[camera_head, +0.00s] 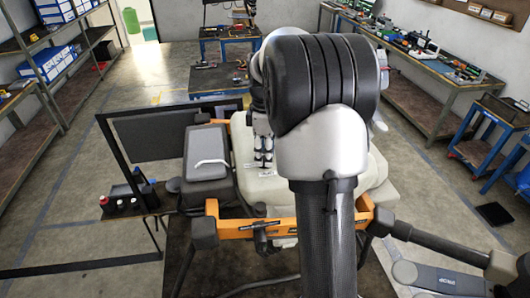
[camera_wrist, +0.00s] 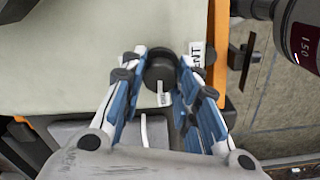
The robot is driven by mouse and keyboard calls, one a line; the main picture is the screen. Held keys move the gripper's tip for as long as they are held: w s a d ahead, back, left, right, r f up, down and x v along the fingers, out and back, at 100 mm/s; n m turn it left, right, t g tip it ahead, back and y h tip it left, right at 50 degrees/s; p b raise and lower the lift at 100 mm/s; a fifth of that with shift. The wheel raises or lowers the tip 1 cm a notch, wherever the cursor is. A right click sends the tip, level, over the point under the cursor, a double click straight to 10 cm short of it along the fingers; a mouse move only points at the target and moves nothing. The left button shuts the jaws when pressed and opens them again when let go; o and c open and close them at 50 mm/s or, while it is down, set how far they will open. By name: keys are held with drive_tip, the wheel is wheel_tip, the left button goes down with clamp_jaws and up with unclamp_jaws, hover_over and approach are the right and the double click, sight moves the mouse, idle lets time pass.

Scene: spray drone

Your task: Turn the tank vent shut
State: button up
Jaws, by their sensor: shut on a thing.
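The tank vent is a dark round knob (camera_wrist: 161,70) on the cream tank (camera_wrist: 60,62) in the wrist view. A white label with partly hidden letters lies beside it. My gripper (camera_wrist: 160,82) is shut on the vent, with one blue-and-white finger on each side of it. In the head view the cream tank (camera_head: 248,184) sits in the orange drone frame (camera_head: 232,228). My gripper (camera_head: 263,163) points down onto the tank's top there. The vent itself is hidden or too small to make out in that view, and the vent's turn angle cannot be told.
A grey box (camera_head: 205,142) with a white handle sits left of the tank. Several dark bottles (camera_head: 120,204) stand on a small side shelf. Dark drone arms reach out at the right. Benches and shelves line the walls, with open floor between.

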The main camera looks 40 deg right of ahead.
sight(264, 156)
drive_tip(key=o, duration=1.1)
drive_tip(key=shift+c, duration=0.2)
wheel_tip(264, 156, up, 12)
idle(0.4)
drive_tip(key=s+a+f+m+t+b, duration=0.1)
drive_tip(key=s+a+f+m+b, duration=0.1)
drive_tip(key=s+a+f+b, duration=0.45)
drive_tip(key=s+a+f+m+t+b, duration=0.1)
drive_tip(key=s+a+f+m+b, duration=0.1)
drive_tip(key=s+a+f+b, duration=0.45)
drive_tip(key=s+a+f+m+t+b, duration=0.1)
drive_tip(key=s+a+f+m+b, duration=0.1)
drive_tip(key=s+a+f+b, duration=0.3)
drive_tip(key=s+a+f+m+t+b, duration=0.1)
drive_tip(key=s+a+f+m+b, duration=0.2)
drive_tip(key=f+b, duration=0.7)
wheel_tip(264, 156, down, 5)
drive_tip(key=s+a, duration=0.2)
drive_tip(key=s, duration=0.1)
drive_tip(key=shift+r+t+b, duration=0.15)
drive_tip(key=shift+t+b, duration=0.25)
